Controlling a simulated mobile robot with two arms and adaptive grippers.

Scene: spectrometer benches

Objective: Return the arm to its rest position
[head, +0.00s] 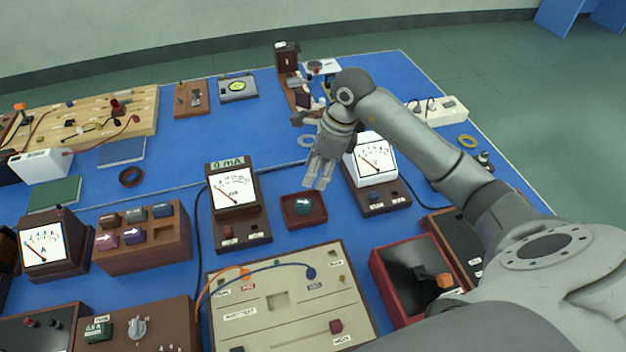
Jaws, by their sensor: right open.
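My right arm comes in from the right edge and reaches over the blue bench (165,175). My right gripper (319,180) points down above the bench, between the white-faced meter (374,160) and the small red tray (304,223). Its fingers look apart, with nothing visible between them. A dark green piece (302,206) sits in the tray, just below and left of the fingertips. The gripper's height above the bench is hard to judge. My left gripper is not in view.
The 0 mA meter (233,191) stands left of the tray. A beige panel with wires (285,311) lies in front, beside a red box (415,273) under my arm. A wooden block with coloured plugs (142,246) is at left. Bare blue surface lies behind the meters.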

